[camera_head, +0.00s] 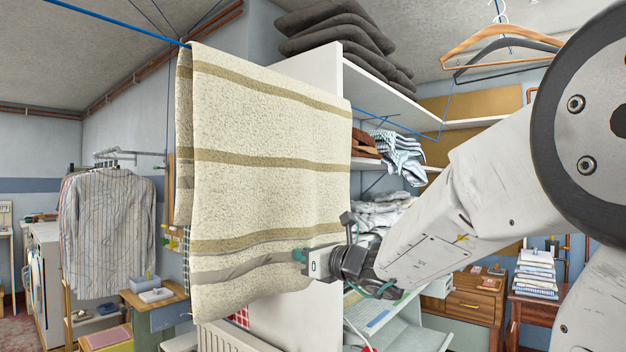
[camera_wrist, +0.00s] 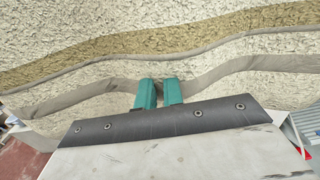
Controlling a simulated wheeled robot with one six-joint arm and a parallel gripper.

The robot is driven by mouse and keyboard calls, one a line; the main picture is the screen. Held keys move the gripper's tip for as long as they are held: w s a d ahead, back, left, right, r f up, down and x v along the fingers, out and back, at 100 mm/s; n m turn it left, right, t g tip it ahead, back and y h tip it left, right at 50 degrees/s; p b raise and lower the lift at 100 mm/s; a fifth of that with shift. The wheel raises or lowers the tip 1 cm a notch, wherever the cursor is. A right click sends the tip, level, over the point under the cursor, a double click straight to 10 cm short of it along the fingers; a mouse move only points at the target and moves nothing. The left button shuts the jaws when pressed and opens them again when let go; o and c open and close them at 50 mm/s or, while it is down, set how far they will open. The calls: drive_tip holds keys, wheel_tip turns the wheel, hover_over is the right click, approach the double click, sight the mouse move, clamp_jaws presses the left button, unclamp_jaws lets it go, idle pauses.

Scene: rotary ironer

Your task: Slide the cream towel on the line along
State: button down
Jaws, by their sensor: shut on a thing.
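The cream towel (camera_head: 265,200) with olive-brown stripes hangs folded over a blue line (camera_head: 115,21) at the left of centre in the head view. My gripper (camera_head: 300,256) is at the towel's lower right part, near its bottom stripe. In the wrist view the towel (camera_wrist: 130,35) fills the upper part, and my gripper's two green fingertips (camera_wrist: 159,92) are close together against it, with a fold of cloth running up to them. The gripper is shut on the towel. The cloth between the fingertips is mostly hidden.
A white shelf unit (camera_head: 345,90) with dark folded cloths (camera_head: 345,40) stands right behind the towel. Hangers (camera_head: 500,45) hang at upper right. A striped shirt (camera_head: 107,230) hangs at left. A wooden cabinet (camera_head: 470,305) stands at lower right.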

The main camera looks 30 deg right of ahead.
drive_tip(key=shift+s+a, duration=0.15)
drive_tip(key=shift+a, duration=0.35)
drive_tip(key=c, duration=1.5)
unclamp_jaws()
drive_tip(key=shift+o, duration=0.2)
drive_tip(key=shift+s+d, duration=0.1)
drive_tip(key=shift+s, duration=0.05)
drive_tip(key=shift+v, duration=2.85)
